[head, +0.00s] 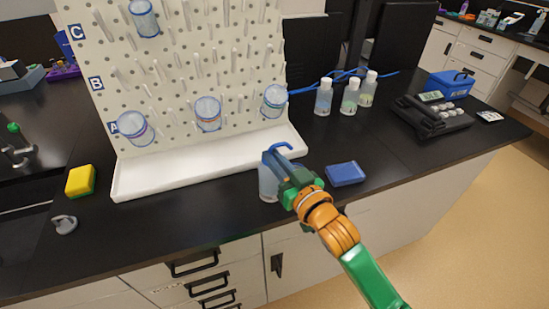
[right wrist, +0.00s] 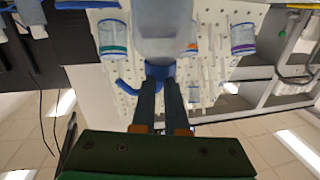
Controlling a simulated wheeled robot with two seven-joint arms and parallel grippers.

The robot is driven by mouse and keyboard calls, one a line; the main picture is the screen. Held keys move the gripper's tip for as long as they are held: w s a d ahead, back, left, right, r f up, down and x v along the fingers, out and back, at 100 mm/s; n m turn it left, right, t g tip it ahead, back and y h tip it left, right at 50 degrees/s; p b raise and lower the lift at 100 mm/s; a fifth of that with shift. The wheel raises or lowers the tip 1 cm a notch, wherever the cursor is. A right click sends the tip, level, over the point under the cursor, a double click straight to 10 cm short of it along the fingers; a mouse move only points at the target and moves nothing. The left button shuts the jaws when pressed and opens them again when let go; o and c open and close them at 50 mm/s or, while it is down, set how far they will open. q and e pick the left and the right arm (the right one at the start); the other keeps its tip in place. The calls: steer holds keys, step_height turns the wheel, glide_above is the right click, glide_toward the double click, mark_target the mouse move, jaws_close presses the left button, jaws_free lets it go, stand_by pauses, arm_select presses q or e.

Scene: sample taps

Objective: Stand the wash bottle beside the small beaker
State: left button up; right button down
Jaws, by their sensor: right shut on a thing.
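The wash bottle (head: 268,188) has a translucent body and a blue cap with a bent spout. It is upright near the front of the black counter; I cannot tell whether its base touches the counter. My right gripper (head: 280,170) is shut on it, and in the right wrist view its fingers close on the blue neck (right wrist: 160,70). Beakers hang on the pegboard: one in row C (head: 145,18), and row A has a left one (head: 133,128), a middle one (head: 208,113) and a right one (head: 274,101). I cannot tell which is the small beaker. My left gripper is out of view.
A white drip tray (head: 150,182) runs under the pegboard, behind the bottle. A blue block (head: 345,173) lies right of the bottle. White-capped bottles (head: 324,97) stand behind. A yellow sponge (head: 80,180) is left. The front counter strip left of the bottle is mostly clear.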

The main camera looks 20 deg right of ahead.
steer(key=c, duration=0.9)
jaws_free()
steer(key=shift+f, duration=0.1)
steer(key=shift+c, duration=0.2)
